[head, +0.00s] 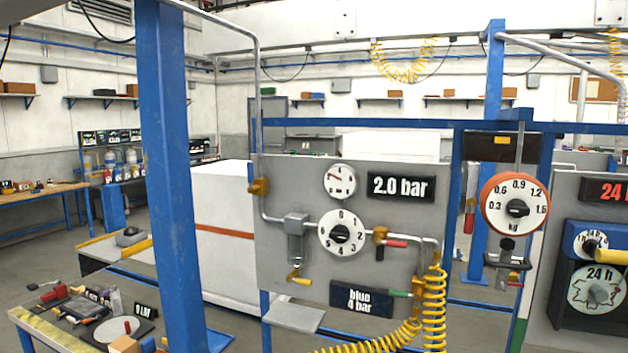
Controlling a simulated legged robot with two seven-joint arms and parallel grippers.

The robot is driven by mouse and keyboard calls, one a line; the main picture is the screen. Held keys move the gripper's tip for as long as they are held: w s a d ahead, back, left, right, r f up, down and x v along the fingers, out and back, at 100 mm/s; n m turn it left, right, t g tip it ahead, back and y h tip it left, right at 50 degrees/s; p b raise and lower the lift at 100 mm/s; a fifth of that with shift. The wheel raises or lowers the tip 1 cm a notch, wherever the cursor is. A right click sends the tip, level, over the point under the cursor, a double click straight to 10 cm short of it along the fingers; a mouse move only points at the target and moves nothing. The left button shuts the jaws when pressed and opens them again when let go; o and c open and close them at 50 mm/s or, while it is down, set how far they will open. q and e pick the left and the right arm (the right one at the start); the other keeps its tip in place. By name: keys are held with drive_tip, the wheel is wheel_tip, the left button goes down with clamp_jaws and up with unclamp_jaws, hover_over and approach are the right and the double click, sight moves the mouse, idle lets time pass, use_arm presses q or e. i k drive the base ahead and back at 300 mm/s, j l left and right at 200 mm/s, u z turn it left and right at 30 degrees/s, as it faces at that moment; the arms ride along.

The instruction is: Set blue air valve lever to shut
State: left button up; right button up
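A grey air panel (277,187) stands in the middle of the head view. A brass valve (380,236) with a red lever (396,244) sits on the pipe right of the pressure dial (341,232); the lever points right, roughly along the pipe. A green-handled part (398,293) lies right of the sign, by the yellow coiled hose (434,295). A yellow lever (301,281) hangs under the filter (296,240). No blue-coloured lever shows. Neither of my grippers is in view.
A blue post (170,170) rises left of the panel. A cluttered workbench (60,326) is at lower left. A round kg scale (515,204) hangs at right, near a panel with a 24 h dial (597,289). A small gauge (339,182) and "2.0 bar" display (400,187) are above.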

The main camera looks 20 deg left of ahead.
sight(250, 172)
drive_tip(key=z, duration=0.4)
drive_tip(key=j+z, duration=0.3)
drive_tip(key=j, duration=0.2)
drive_tip(key=k+j+z, duration=0.1)
drive_tip(key=j+z, duration=0.2)
drive_tip(key=j, duration=0.15)
drive_tip(key=k+j+z, duration=0.1)
drive_tip(key=j+z, duration=0.2)
drive_tip(key=j, duration=0.2)
drive_tip(key=k+j, duration=0.15)
drive_tip(key=j, duration=0.25)
drive_tip(key=k+j+z, duration=0.1)
drive_tip(key=j, duration=0.35)
drive_tip(key=k+j, duration=0.2)
drive_tip(key=j, duration=0.2)
drive_tip(key=k+j+z, duration=0.1)
drive_tip(key=j, duration=0.3)
drive_tip(key=k+j, duration=0.2)
drive_tip(key=j, duration=0.2)
drive_tip(key=k+j, duration=0.15)
drive_tip(key=j, duration=0.25)
drive_tip(key=k+j+z, duration=0.1)
drive_tip(key=j, duration=0.3)
drive_tip(key=k+j, duration=0.25)
drive_tip(key=j+z, duration=0.05)
drive_tip(key=j, duration=0.05)
